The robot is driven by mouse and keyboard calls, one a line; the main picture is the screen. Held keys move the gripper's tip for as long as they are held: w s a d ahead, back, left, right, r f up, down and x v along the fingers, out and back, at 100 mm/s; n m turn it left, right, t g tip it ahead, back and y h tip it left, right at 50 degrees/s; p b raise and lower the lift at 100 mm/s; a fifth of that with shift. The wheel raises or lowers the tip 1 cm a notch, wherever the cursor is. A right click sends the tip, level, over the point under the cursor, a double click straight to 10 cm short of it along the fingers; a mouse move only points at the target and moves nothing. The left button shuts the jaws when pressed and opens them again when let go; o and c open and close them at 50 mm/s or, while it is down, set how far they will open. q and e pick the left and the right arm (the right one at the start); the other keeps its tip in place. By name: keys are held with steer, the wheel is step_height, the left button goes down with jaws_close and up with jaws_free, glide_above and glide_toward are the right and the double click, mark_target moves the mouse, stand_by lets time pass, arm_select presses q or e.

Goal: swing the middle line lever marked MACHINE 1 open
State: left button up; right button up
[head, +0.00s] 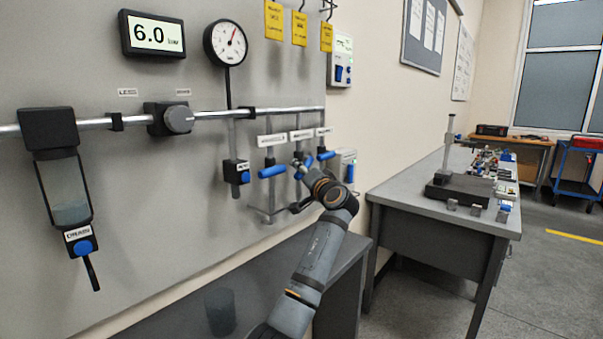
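Three vertical drop pipes with blue lever handles hang from the horizontal pipe on the wall panel. The middle line lever (299,174) is mostly hidden behind my gripper; only a small blue part shows, so I cannot tell its angle. White tag (302,135) above it is too small to read. The left line lever (271,171) and right line lever (326,155) lie roughly crosswise to their pipes. My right gripper is not in view.
A round gauge (226,43), a 6.0 display (152,34), a grey knob (179,119) and a filter bowl (66,185) are further left. A grey table (411,203) stands to the right.

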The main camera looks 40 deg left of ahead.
arm_select(q)
steer(key=shift+d, duration=0.1)
steer(key=shift+s+d, duration=0.2)
steer(key=shift+d, duration=0.1)
steer(key=r+v, duration=0.1)
steer(key=v, duration=1)
steer(key=shift+f, duration=0.5)
steer(key=shift+s, duration=0.1)
